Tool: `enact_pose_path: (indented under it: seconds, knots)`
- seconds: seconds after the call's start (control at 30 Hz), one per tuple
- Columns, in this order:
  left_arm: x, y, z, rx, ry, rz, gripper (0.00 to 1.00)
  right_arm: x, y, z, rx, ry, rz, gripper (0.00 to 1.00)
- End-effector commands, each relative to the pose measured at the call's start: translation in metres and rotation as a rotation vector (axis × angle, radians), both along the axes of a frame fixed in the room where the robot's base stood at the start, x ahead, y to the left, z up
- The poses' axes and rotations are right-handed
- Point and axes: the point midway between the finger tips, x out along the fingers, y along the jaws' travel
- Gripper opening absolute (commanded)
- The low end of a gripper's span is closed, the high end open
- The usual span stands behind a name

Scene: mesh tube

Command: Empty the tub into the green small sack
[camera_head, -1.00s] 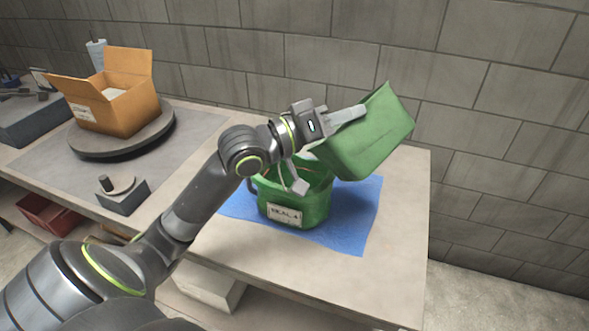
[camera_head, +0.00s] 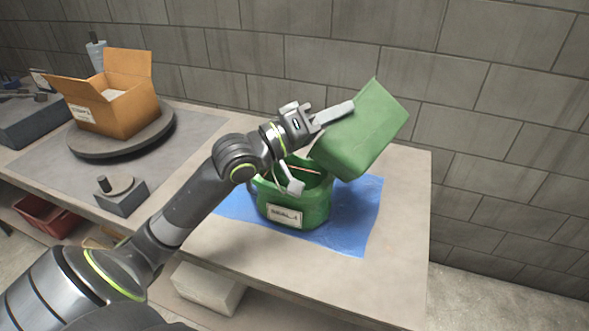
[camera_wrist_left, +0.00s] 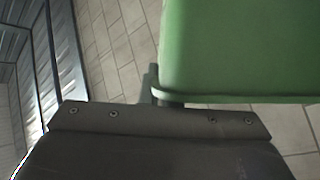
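The green tub (camera_head: 362,132) is in the air, tipped steeply over the sack with its base up and to the right. My left gripper (camera_head: 325,117) holds it at its edge; one pale finger lies against the tub. The tub also fills the upper right of the left wrist view (camera_wrist_left: 235,50), beside the gripper (camera_wrist_left: 158,92). Its inside is hidden. The green small sack (camera_head: 293,207) stands open and upright below, with a white label on its front. A thin reddish line shows in its mouth; its contents are unclear. My right gripper is not in view.
The sack stands on a blue sheet (camera_head: 350,235) on the table (camera_head: 400,240). An open cardboard box (camera_head: 115,105) sits on a round turntable (camera_head: 100,143) at the left. A small grey block (camera_head: 122,196) is nearer. A stone wall is behind; the table's right side is clear.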

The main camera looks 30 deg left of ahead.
Motion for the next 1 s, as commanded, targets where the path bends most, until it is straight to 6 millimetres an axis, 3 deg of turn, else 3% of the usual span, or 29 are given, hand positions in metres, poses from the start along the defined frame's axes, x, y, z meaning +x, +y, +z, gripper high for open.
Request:
enact_pose_path:
  seconds: [0.7,1.0]
  knots:
    - [-0.001,0.018,-0.005,-0.142,-0.008,-0.003,0.0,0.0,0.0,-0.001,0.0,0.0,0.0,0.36]
    - [-0.001,0.015,-0.004,-0.124,-0.007,-0.005,0.0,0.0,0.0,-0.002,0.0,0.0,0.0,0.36]
